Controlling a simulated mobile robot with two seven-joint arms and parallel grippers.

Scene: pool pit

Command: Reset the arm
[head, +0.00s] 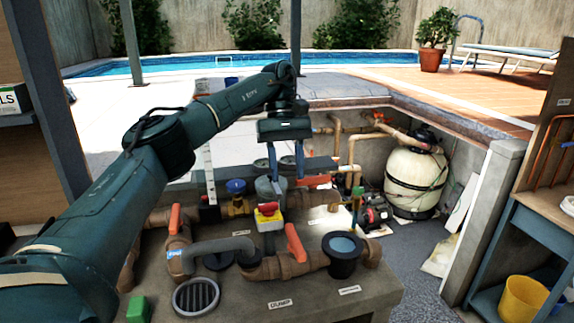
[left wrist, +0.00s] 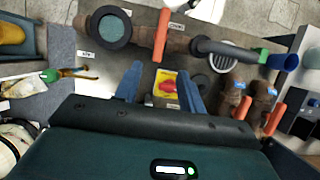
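My left arm (head: 150,150) reaches in from the left over the pipework bench (head: 330,298). Its gripper (head: 287,177) points down with two blue fingers spread apart and nothing between them. The gripper also shows in the left wrist view (left wrist: 159,72), open. A yellow switch box with a red knob (head: 268,211) is on the bench below the gripper. In the left wrist view the switch box (left wrist: 166,88) appears between the fingers, apart from them. My right gripper is not in view.
Brown pipes with orange valve handles (head: 296,242), a sight glass (head: 342,247), a drain grate (head: 196,296) and a green block (head: 138,309) crowd the bench. A filter tank (head: 415,180) stands behind right. A side shelf holds a yellow bucket (head: 522,299).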

